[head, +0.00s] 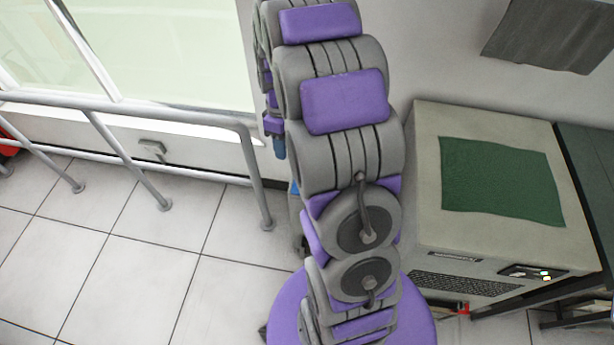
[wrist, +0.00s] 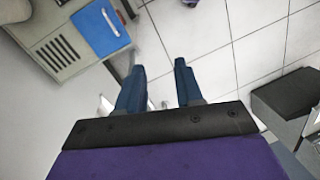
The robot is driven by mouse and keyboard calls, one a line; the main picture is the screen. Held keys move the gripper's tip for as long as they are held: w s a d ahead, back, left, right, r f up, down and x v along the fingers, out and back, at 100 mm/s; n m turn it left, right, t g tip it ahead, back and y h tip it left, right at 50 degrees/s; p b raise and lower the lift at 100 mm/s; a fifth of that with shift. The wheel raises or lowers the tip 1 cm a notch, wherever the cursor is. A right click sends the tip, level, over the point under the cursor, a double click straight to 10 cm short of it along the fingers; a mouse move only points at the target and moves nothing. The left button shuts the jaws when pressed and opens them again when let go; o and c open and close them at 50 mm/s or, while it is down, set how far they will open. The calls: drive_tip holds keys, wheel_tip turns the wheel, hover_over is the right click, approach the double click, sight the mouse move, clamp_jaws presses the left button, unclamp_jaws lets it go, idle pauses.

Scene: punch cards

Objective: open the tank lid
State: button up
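I cannot make out a tank or a tank lid for certain in either view. In the wrist view my gripper (wrist: 159,68) has two blue fingers, set apart, with only pale floor tiles showing between them. In the head view my purple and grey arm fills the middle and hides most of my gripper. Only a small blue piece, apparently a fingertip, shows at the arm's left edge, pointing down.
In the head view a beige cabinet (head: 440,205) with a green top panel (head: 500,180) stands right of my arm. A grey railing (head: 180,113) runs along the left wall. The wrist view shows a blue panel (wrist: 100,27) on a grey unit and a dark box (wrist: 288,93).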

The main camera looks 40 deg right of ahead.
drive_tip(key=w+d+f+n+p, duration=0.3)
drive_tip(key=w+d+f, duration=0.1)
drive_tip(key=d+f, duration=0.85)
drive_tip(key=a+f+b, duration=0.1)
drive_tip(key=f, duration=0.4)
drive_tip(key=s+f+b, duration=0.1)
drive_tip(key=f, duration=0.5)
drive_tip(key=s+a+f+b, duration=0.1)
drive_tip(key=f, duration=0.5)
drive_tip(key=shift+a+f, duration=0.1)
drive_tip(key=shift+a, duration=0.25)
drive_tip(key=shift+c, duration=0.3)
clamp_jaws()
drive_tip(key=shift+w, duration=0.1)
